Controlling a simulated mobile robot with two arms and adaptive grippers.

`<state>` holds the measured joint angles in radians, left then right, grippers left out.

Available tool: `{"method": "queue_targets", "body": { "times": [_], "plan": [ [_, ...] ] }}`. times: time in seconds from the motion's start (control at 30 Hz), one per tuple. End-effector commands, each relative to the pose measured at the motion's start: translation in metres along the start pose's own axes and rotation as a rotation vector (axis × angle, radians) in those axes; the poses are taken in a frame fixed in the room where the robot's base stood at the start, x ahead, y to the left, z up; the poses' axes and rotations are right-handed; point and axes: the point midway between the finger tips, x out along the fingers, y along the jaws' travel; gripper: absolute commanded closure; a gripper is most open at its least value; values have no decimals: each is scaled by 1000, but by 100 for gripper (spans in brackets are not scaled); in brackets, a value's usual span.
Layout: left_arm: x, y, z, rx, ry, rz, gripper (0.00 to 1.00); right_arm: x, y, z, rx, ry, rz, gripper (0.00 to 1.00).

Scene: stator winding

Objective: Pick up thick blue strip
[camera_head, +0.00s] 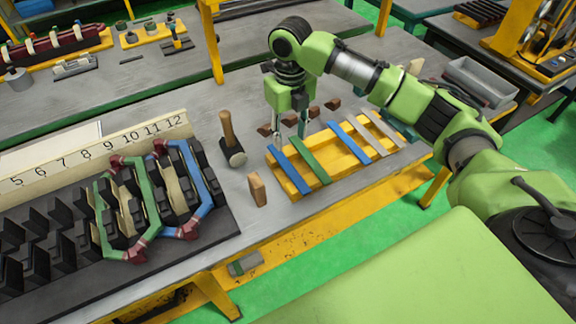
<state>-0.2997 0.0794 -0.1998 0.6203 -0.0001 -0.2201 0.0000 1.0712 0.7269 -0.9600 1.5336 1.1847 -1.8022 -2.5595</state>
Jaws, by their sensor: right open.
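A yellow tray (335,158) on the table holds several long strips laid across it. A darker blue strip (289,170) lies at its left end, with a green strip (310,159) beside it. A second blue strip (348,149) lies right of the middle, followed by a beige strip and a pale strip (384,129). I cannot tell for sure which blue strip is thicker. My right gripper (290,130) points down, open and empty, above the back left part of the tray, near the far ends of the darker blue and green strips. My left gripper is not in view.
Small brown pieces (333,104) lie behind the tray. The black stator with green and blue coils (147,190) fills the left. A grey bin (480,80) stands at right.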

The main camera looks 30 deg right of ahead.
Motion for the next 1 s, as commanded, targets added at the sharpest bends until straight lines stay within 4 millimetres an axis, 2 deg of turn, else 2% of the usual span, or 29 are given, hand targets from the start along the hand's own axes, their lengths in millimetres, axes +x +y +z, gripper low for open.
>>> {"method": "queue_targets", "body": {
  "times": [0.2, 0.47, 0.6, 0.7, 0.8, 1.0],
  "plan": [
    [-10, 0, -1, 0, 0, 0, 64, 38, 1, -1, 2, 3, 0, 60],
    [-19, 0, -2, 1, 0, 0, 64, 57, 3, -1, 1, 3, 1, 60],
    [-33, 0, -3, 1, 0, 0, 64, 77, 6, -2, 2, 5, 0, 60],
    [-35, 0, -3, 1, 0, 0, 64, 92, 6, -1, 2, 2, -1, 60],
    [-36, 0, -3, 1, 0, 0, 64, 101, 6, -1, 2, 1, -1, 60],
    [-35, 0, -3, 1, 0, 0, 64, 103, 6, 0, 1, 0, -1, 60]
  ]
}}
